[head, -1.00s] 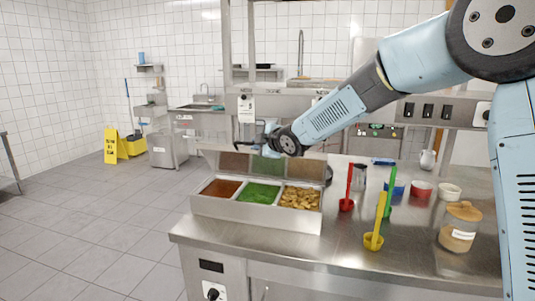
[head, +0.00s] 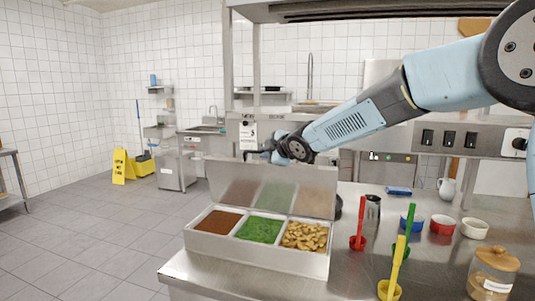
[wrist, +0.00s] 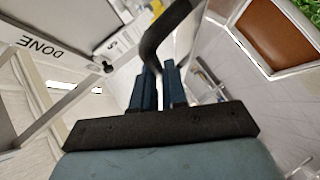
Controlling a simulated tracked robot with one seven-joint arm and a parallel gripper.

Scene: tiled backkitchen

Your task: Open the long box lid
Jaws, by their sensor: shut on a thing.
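The long steel box (head: 255,257) stands on the counter, with brown, green and nut-like contents in three compartments. Its lid (head: 275,185) is raised at the back of the box, standing up steeply, and its shiny inner face mirrors the contents. My gripper (head: 258,155) is at the lid's upper left edge in the head view. In the wrist view my gripper (wrist: 158,88) has its blue fingers close together on a dark curved handle (wrist: 158,40). The exact grip is partly hidden. Part of the box (wrist: 275,35) shows at the wrist view's upper right.
Red (head: 357,242), green (head: 408,250) and yellow (head: 390,289) ladles stand right of the box, with small bowls (head: 442,224) and a lidded jar (head: 492,270). A control panel (head: 450,140) runs behind the counter. The floor at left is open, with a yellow sign (head: 122,166).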

